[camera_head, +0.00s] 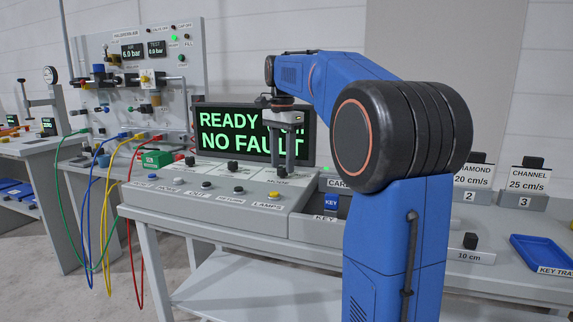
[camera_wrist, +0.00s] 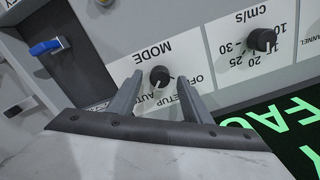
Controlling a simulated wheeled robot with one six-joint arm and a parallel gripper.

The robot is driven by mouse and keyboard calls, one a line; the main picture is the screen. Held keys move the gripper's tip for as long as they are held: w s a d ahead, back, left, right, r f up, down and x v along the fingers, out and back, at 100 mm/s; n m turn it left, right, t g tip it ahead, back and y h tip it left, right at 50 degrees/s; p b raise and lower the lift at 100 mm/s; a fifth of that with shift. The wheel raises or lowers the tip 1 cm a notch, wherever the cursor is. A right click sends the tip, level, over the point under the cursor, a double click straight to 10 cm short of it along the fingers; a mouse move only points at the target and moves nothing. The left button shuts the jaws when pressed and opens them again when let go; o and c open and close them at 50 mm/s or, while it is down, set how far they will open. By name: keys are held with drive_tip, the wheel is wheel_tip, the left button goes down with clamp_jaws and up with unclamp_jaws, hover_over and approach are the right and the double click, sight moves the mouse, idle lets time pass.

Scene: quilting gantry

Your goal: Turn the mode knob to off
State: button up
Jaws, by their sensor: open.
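The mode knob (camera_wrist: 161,75) is a round black knob with a white pointer mark on a light panel. Its MODE, OFF, SETUP and AUTO labels appear upside down in the wrist view. The pointer slants down-left in that view, seemingly toward AUTO. My gripper (camera_wrist: 160,79) is open, with one grey finger on each side of the knob and visible gaps to it. In the head view my gripper (camera_head: 283,166) points down at the console beside the MODE label, and its fingers largely hide the knob.
A speed knob (camera_wrist: 262,39) marked in cm/s sits beside the mode knob. A screen (camera_head: 235,132) reading READY and NO FAULT stands behind the console (camera_head: 215,190). A yellow lamps button (camera_head: 273,195) and a blue key (camera_head: 331,202) are nearby.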

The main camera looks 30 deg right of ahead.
drive_tip(key=shift+f, duration=0.3)
drive_tip(key=c, duration=1)
drive_tip(key=shift+c, duration=0.2)
